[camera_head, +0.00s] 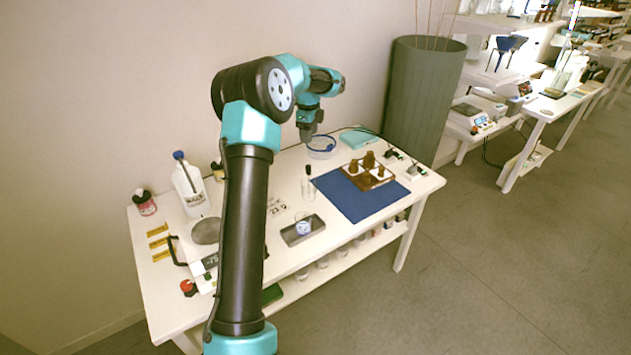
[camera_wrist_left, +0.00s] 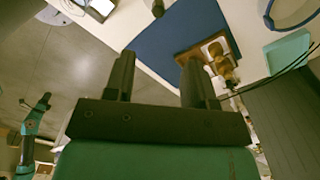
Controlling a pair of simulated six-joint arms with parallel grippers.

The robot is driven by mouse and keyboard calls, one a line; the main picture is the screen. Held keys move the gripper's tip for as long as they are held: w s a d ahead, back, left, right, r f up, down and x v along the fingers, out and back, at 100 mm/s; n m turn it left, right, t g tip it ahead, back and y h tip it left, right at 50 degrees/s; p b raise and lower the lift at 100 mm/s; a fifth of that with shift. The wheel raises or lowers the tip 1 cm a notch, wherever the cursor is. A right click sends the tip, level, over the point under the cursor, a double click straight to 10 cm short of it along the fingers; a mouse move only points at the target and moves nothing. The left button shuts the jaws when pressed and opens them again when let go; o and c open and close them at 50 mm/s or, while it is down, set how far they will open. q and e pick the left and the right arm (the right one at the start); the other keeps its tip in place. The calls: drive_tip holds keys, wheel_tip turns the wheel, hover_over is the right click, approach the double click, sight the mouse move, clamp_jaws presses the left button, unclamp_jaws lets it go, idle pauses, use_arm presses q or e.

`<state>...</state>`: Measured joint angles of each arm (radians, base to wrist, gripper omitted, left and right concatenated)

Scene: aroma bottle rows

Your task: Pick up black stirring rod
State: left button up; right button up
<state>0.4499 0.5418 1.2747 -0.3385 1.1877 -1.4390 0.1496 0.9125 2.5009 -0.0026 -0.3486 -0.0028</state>
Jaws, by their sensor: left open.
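My left gripper (camera_head: 308,134) hangs above the back of the white table, near the round dish with a blue rim (camera_head: 321,153). In the left wrist view its two dark fingers (camera_wrist_left: 157,75) are apart with nothing between them. I cannot single out a black stirring rod for certain. A slim upright black piece (camera_head: 308,170) tops a clear glass vessel left of the blue mat (camera_head: 355,205); a dark tip (camera_wrist_left: 158,8) shows at the top of the wrist view. A teal arm with a dark end (camera_wrist_left: 38,103), likely my right one, is at far left there.
A brown wooden stand (camera_head: 369,172) with brown bottles sits on the blue mat. A grey tray (camera_head: 303,229), a white bottle (camera_head: 189,185) and a red-labelled jar (camera_head: 144,202) stand leftward. A tall green-grey bin (camera_head: 422,95) stands behind the table's right end.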

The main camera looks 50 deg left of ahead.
use_arm(q)
drive_tip(key=shift+f, duration=0.1)
approach(309, 174)
drive_tip(key=f, duration=0.3)
drive_tip(key=w+f, duration=0.1)
drive_tip(key=f, duration=0.1)
drive_tip(key=shift+a+f, duration=0.25)
drive_tip(key=shift+a, duration=0.1)
drive_tip(key=shift+s+f, duration=0.2)
drive_tip(key=shift+f, duration=2.4)
drive_tip(key=c, duration=0.9)
drive_tip(key=shift+r, duration=0.1)
